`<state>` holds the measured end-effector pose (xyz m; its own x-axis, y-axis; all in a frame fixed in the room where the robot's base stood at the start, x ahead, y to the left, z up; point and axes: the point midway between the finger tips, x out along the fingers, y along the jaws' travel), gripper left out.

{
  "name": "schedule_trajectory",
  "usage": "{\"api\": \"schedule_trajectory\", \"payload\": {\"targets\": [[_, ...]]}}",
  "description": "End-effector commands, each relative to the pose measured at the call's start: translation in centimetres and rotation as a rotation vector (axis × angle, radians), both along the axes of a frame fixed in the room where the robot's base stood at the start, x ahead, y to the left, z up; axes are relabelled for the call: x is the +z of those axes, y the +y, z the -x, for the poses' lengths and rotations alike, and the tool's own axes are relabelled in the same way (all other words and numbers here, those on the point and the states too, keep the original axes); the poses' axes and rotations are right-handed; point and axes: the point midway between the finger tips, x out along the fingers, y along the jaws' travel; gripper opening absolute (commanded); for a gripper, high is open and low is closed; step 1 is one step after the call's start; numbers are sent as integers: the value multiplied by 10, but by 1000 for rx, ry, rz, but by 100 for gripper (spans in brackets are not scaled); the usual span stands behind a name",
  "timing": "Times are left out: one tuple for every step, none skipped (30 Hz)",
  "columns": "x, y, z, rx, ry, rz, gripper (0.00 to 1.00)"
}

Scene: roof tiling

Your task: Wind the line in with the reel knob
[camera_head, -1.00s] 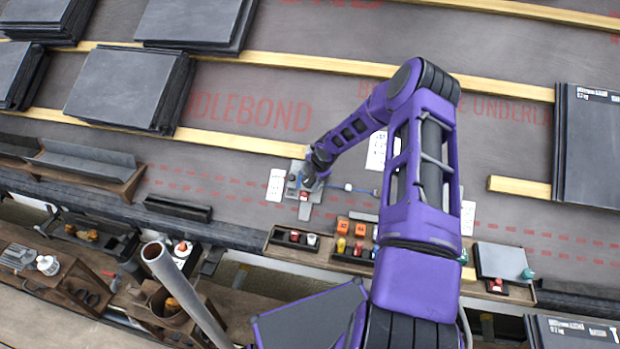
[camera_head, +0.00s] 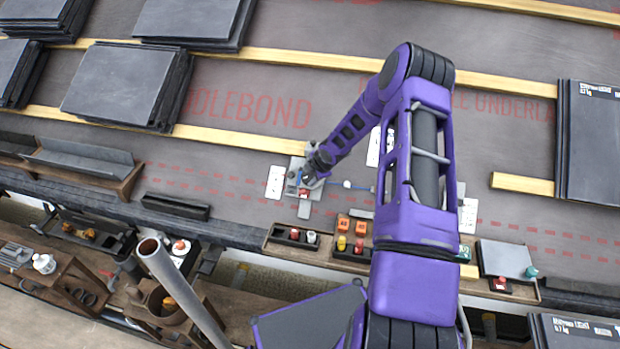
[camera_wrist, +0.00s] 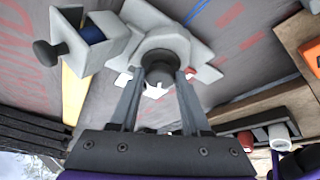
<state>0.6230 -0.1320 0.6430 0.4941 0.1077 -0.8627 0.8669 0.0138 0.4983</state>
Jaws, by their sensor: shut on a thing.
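The reel knob (camera_wrist: 160,63) is dark and round and sits at the middle of a grey ring-shaped housing (camera_wrist: 186,44) in the wrist view. My gripper (camera_wrist: 158,76) has its two fingers closed on either side of this knob. Left of it stands a grey block with a blue roll (camera_wrist: 92,32) and a second dark knob (camera_wrist: 45,53). In the head view my gripper (camera_head: 307,178) is at the grey reel base (camera_head: 304,209), which it partly hides.
White cards (camera_head: 275,182) lie beside the reel. A tray with orange and red items (camera_head: 343,225) is just below it. Slate stacks (camera_head: 128,85) and wooden battens (camera_head: 240,140) lie across the grey underlay.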

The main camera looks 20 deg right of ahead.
Motion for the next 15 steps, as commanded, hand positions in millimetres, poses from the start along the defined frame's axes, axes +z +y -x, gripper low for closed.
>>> {"api": "schedule_trajectory", "payload": {"targets": [[-3, 1, 0, -29, -14, -16, 0], [-3, 1, 0, -50, -22, -28, 0], [-3, 2, 1, -80, -33, -45, 0], [-2, 1, 1, -105, -43, -60, 0], [-2, 2, 1, -127, -53, -74, 0], [-2, 2, 2, -158, -64, -92, 0], [-2, 2, 2, -182, -73, -106, 0], [-2, 1, 2, -206, -82, -119, 0], [-2, 2, 2, -238, -94, -138, 0], [-2, 2, 2, -262, -103, -151, 0], [-2, 2, 2, -284, -112, -165, 0], [-2, 2, 3, -316, -124, -184, 0], [-2, 2, 3, -340, -133, -198, 0], [-2, 2, 3, -363, -143, -211, 0], [-2, 2, 3, -395, -155, -230, 0]]}}
